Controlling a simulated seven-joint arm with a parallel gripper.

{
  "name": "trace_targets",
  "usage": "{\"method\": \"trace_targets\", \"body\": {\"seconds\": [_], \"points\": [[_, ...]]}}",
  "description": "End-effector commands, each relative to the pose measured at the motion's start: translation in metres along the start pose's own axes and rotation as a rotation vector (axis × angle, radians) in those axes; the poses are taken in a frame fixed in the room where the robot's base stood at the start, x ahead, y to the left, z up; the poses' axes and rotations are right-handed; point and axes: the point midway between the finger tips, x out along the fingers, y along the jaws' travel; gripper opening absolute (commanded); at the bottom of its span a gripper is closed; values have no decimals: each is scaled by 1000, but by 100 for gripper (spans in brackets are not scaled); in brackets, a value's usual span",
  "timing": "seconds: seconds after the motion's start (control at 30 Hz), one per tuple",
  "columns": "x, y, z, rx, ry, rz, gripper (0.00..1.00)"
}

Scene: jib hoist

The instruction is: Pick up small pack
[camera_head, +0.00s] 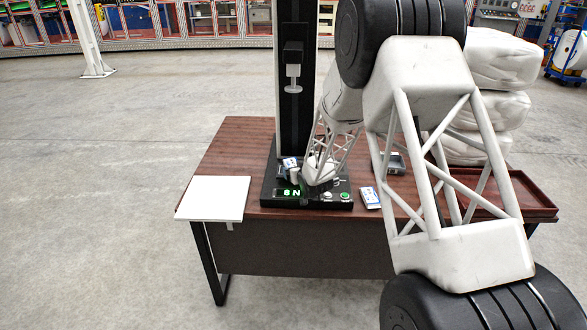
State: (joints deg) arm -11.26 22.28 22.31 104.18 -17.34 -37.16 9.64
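A small white-and-blue pack (370,197) lies on the brown table, just right of the black test stand's base. A second small blue-and-white item (289,162) shows at the stand's base, left of my arm's end; I cannot tell if it rests there or touches my gripper. My gripper (294,174) is low over the base, small and partly hidden by my own arm. Its fingers are too small to make out, so its opening is unclear.
The black stand (297,110) rises from its base, with a green "8 N" display (289,193). A white board (213,198) sits at the table's left edge. A dark box (397,164), a reddish tray (535,203) and stacked white sacks (497,60) are at right.

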Motion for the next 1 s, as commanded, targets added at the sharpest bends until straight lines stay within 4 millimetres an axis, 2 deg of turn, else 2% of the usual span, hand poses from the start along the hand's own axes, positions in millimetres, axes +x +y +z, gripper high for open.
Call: {"method": "trace_targets", "body": {"seconds": [0.57, 0.9, 1.0], "points": [[1, 0, 0, 0, 0, 0, 89], [1, 0, 0, 0, 0, 0, 37], [1, 0, 0, 0, 0, 0, 31]]}}
